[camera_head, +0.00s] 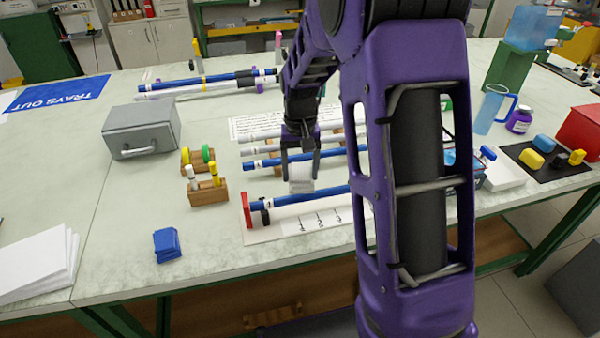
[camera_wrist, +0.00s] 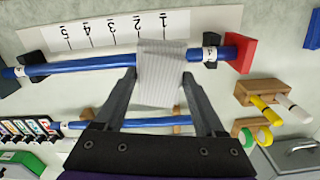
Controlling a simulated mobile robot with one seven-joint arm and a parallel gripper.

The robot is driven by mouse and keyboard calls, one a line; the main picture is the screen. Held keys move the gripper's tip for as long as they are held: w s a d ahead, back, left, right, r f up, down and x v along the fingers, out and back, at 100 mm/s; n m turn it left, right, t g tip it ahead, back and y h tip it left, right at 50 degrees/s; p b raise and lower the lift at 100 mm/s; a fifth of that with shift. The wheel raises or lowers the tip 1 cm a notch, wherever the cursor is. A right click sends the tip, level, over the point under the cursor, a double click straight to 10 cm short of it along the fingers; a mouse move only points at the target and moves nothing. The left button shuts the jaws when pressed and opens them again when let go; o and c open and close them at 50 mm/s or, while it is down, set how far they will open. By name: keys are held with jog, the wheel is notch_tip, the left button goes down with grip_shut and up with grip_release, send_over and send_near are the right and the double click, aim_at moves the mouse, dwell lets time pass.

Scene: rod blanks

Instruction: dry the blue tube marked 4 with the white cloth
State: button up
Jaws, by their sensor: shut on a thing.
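My gripper (camera_head: 301,157) is shut on the white cloth (camera_head: 300,179), whose ribbed face shows between the fingers in the wrist view (camera_wrist: 161,90). The cloth lies across the front blue tube (camera_head: 327,191) near its red-stop end and hides a short stretch of it. The tube also shows in the wrist view (camera_wrist: 85,65), lying level in dark supports. A white label (camera_wrist: 210,53) sits on it near the red stop (camera_wrist: 242,55); I cannot read its mark for sure.
A printed scale (camera_wrist: 110,32) numbered 1 to 5 lies beside the tube. Another blue tube (camera_head: 280,161) and grey rods lie behind it. A wooden block with markers (camera_head: 207,190), a grey box (camera_head: 141,127) and a folded blue cloth (camera_head: 167,244) stand to the left.

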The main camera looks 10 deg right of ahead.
jog(key=shift+r+p, duration=1.05)
jog(key=shift+r, duration=0.75)
jog(key=shift+f, duration=0.1)
